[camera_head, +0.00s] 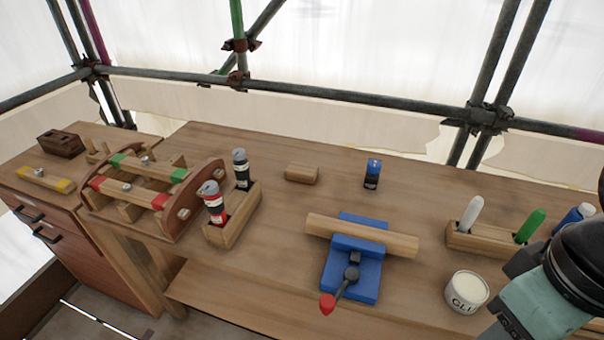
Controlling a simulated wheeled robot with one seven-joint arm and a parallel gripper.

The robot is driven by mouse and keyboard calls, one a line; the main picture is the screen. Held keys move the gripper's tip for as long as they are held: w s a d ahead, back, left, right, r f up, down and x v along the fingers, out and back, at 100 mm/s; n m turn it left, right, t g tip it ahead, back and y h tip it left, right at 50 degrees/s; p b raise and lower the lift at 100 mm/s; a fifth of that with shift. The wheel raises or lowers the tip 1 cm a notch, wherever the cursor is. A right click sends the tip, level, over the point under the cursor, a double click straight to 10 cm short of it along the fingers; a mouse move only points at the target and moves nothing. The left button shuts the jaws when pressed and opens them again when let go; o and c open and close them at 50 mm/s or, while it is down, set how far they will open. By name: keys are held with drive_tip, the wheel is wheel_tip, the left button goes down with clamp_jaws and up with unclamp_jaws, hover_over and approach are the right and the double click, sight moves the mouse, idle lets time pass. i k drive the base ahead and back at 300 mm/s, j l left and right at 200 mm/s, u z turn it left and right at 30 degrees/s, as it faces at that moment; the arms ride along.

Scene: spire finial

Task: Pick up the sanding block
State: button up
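A small tan wooden block (301,174) lies on the bench towards the back, left of a small blue and black item (372,174). The wooden block looks most like the sanding block, though no marking shows on it. It stands clear on all sides, with nothing touching it. Part of my arm, teal and black, shows at the lower right edge. My gripper's fingers are not in view.
A blue clamp (351,272) holds a wooden bar (362,236) in front of the block. A holder (232,215) with two bottles stands left. A glue tub (466,292) and a tool rack (481,238) stand right. Scaffold poles (300,92) run behind the bench.

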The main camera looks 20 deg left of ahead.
sight(300, 172)
drive_tip(key=i+j, duration=0.15)
drive_tip(key=j, duration=0.25)
drive_tip(key=i+j+z, duration=0.1)
drive_tip(key=j, duration=0.35)
drive_tip(key=i+j, duration=0.2)
drive_tip(key=j, duration=0.2)
drive_tip(key=i+j+z, duration=0.1)
drive_tip(key=j, duration=0.35)
drive_tip(key=i+j, duration=0.15)
drive_tip(key=j, duration=0.3)
drive_tip(key=i+j, duration=0.1)
drive_tip(key=j, duration=0.3)
drive_tip(key=i+j+z, duration=0.1)
drive_tip(key=j, duration=0.35)
